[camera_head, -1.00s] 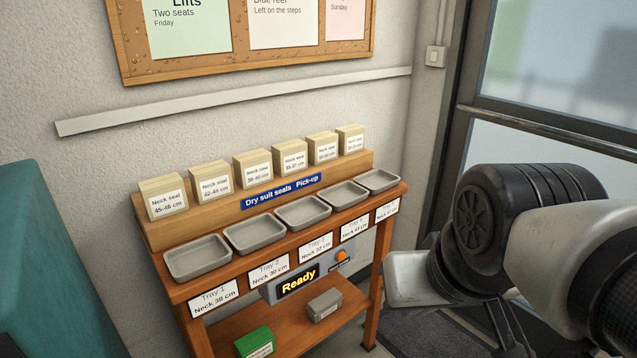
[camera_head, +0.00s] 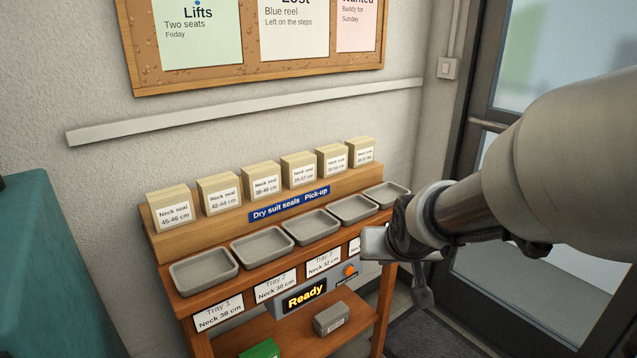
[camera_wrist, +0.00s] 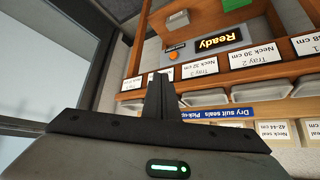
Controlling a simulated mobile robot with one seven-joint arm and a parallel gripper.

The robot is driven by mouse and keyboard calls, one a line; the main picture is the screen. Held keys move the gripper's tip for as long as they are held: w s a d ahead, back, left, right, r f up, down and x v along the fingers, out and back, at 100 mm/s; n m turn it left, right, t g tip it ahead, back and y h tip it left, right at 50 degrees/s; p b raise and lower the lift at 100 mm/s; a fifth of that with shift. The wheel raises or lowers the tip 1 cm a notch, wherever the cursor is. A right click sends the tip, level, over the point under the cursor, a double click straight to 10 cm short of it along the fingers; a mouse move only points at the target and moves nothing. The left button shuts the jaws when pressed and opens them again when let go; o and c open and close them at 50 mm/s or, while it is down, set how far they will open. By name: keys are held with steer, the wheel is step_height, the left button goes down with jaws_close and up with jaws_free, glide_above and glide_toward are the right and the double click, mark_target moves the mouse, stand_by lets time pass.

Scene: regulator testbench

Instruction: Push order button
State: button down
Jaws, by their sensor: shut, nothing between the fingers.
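The orange round button (camera_head: 350,271) sits on a grey panel on the front of the wooden bench, right of the lit "Ready" display (camera_head: 304,295). A small label below it is too small to read. The button also shows in the wrist view (camera_wrist: 173,57), where the picture is upside down. My gripper (camera_wrist: 160,78) is shut and empty, its dark fingers together, pointing toward the bench front near the button but apparently short of it. In the head view the end of my arm is at the bench's right end, covering part of the tray labels; its fingertips are not clear there.
Several grey trays (camera_head: 205,272) line the bench top (camera_head: 205,300), with neck seal boxes (camera_head: 219,194) behind. A grey box (camera_head: 331,319) and a green box (camera_head: 260,349) lie on the lower shelf. A glass door (camera_head: 545,65) stands right; a teal block (camera_head: 50,265) stands left.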

steer(key=w+f+t+y, duration=0.1)
steer(key=w+f, duration=0.5)
steer(key=f, duration=0.7)
steer(key=m+t+y, duration=0.1)
steer(key=m+t, duration=0.3)
steer(key=m, duration=0.1)
glide_toward(349, 271)
step_height(349, 271, down, 4)
steer(key=s+d, duration=0.1)
steer(key=s, duration=0.1)
steer(key=d+m+h, duration=0.1)
steer(key=m, duration=0.1)
steer(key=d+m+t+h, duration=0.1)
steer(key=d+m, duration=0.1)
steer(key=m, duration=0.1)
steer(key=d+m+t+h+p, duration=0.1)
steer(key=d+m+h, duration=0.1)
steer(key=shift+s+f+m, duration=0.2)
steer(key=shift+s+m, duration=0.05)
steer(key=shift+m, duration=0.05)
steer(key=w+a, duration=0.5)
steer(key=w, duration=0.2)
steer(key=shift+w+b, duration=0.15)
steer(key=shift+b, duration=0.15)
steer(key=shift+w+a, duration=0.1)
steer(key=shift+a, duration=0.05)
steer(key=shift+w+a, duration=0.15)
steer(key=shift+w, duration=0.1)
